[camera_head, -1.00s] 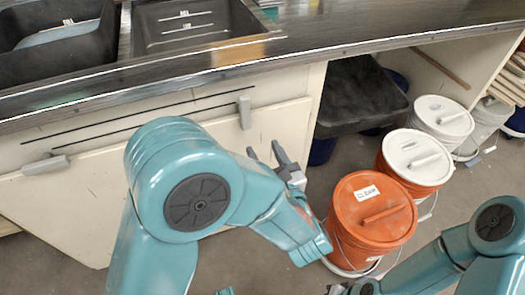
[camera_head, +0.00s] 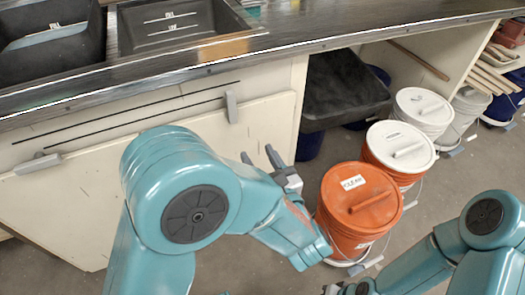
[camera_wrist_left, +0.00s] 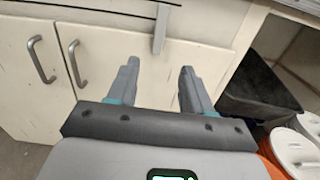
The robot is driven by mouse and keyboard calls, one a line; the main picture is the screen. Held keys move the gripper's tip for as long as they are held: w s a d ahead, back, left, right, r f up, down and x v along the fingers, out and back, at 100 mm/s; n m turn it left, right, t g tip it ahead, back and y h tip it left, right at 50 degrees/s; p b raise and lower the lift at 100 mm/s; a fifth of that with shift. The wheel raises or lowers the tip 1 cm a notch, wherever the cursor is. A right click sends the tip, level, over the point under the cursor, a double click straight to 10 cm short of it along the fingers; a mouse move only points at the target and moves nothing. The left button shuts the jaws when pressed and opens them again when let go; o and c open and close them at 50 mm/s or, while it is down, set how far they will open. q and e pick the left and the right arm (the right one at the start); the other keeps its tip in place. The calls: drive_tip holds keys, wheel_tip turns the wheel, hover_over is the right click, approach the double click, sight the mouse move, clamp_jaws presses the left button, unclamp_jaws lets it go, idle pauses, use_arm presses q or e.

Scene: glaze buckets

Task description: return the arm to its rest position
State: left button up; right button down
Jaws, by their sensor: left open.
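My left arm (camera_head: 180,190) is bent in front of the cream cabinet in the head view. My left gripper (camera_head: 259,156) is open and empty, left of the orange bucket. In the left wrist view its two fingers (camera_wrist_left: 158,75) stand apart with only cabinet front between them. My right arm (camera_head: 480,235) shows at the lower right. Whether the small grey part at its left end is the right gripper's jaws, and how they stand, I cannot tell.
An orange bucket (camera_head: 345,238) with a lid marked CLEAN stands near my left gripper. White-lidded buckets (camera_head: 403,140) stand behind it. A dark bin (camera_head: 340,85) sits under the counter (camera_head: 300,40). The cabinet (camera_head: 70,210) has grey handles.

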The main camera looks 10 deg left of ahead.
use_arm(q)
drive_tip(key=s+a+f+n+g+h, duration=0.1)
drive_tip(key=s+a+f+n+g, duration=0.15)
drive_tip(key=s+f+g, duration=0.4)
drive_tip(key=s+a+f+n+g+h, duration=0.1)
drive_tip(key=s+a+f+n+g, duration=0.15)
drive_tip(key=f, duration=0.65)
drive_tip(key=s+a+f+n+g+h, duration=0.1)
drive_tip(key=s+a+f+n+g, duration=0.1)
drive_tip(key=s+a+f+g, duration=0.4)
drive_tip(key=s+d+f+n+g+h, duration=0.4)
drive_tip(key=s+d+f+n+h, duration=0.55)
drive_tip(key=n, duration=0.25)
drive_tip(key=w+f+n+t+h, duration=0.2)
drive_tip(key=w+n+t, duration=0.35)
drive_tip(key=n, duration=0.65)
wheel_tip(320, 180, up, 21)
drive_tip(key=p, duration=2.1)
drive_tip(key=shift+w+a+g+p, duration=0.2)
drive_tip(key=shift+a+g+p, duration=0.1)
drive_tip(key=shift+g, duration=0.05)
